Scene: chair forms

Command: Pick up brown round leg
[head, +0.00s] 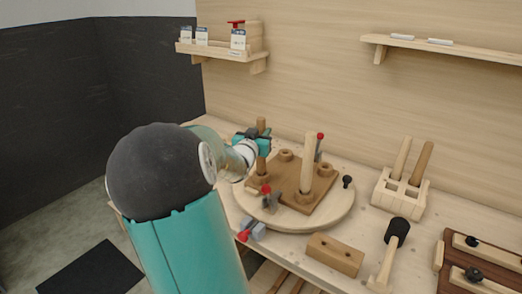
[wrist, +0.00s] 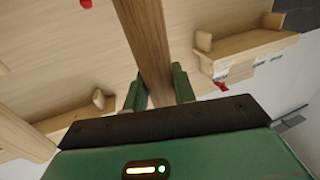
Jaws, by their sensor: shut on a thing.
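A brown round leg (head: 262,166) stands upright at the left of a brown square seat board (head: 292,196), its lower end at a round socket. I cannot tell whether it is still seated there. My gripper (head: 260,143) is shut around its upper part. In the wrist view the leg (wrist: 147,35) runs up between the two green fingers of the gripper (wrist: 159,88). A second brown round leg (head: 421,164) leans in a wooden holder (head: 398,193) at the right, apart from my gripper.
A pale leg (head: 307,163) stands on the board near the held leg. The board lies on a round turntable (head: 325,214) with red-tipped clamps (head: 266,190). A mallet (head: 388,252) and wooden block (head: 335,254) lie in front. A shelf (head: 222,50) hangs behind.

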